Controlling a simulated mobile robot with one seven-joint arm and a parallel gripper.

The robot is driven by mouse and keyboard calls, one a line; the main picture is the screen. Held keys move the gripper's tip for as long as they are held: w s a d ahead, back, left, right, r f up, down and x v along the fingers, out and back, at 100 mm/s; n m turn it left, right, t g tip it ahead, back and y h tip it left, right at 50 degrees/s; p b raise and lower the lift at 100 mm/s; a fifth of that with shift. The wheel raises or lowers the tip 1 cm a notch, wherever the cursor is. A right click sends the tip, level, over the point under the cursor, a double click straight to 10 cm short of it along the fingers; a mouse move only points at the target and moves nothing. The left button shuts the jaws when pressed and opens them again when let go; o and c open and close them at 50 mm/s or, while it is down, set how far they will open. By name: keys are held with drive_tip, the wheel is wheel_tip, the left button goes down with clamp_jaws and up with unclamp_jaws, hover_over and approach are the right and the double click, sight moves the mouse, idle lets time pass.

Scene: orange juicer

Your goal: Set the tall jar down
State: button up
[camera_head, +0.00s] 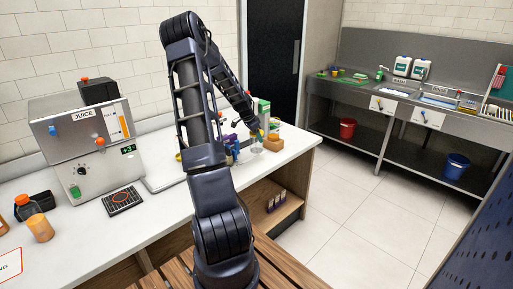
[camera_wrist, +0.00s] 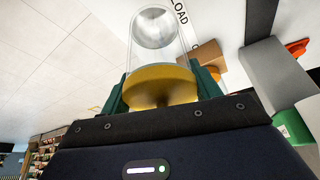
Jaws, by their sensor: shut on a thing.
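The tall jar (camera_wrist: 157,30) is clear, with a rounded end and a wide yellow part (camera_wrist: 160,88) nearest my gripper. My gripper (camera_wrist: 160,92) is shut on it, with a green finger on each side of the yellow part. In the head view my gripper (camera_head: 258,134) is over the far right end of the white counter (camera_head: 290,148). The jar is small and unclear there, and I cannot tell if its base touches the counter.
A brown box (camera_head: 273,143) stands close to the right of my gripper, with a green and white carton (camera_head: 263,107) behind. Several small colourful items crowd to the left. The juice machine (camera_head: 85,140) stands further left. The counter's front edge is near.

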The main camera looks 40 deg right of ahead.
sight(256, 146)
drive_tip(key=shift+f, duration=3.3)
drive_tip(key=shift+f, duration=0.1)
drive_tip(key=o, duration=1.5)
drive_tip(key=v, duration=1.2)
drive_tip(key=shift+a, duration=0.15)
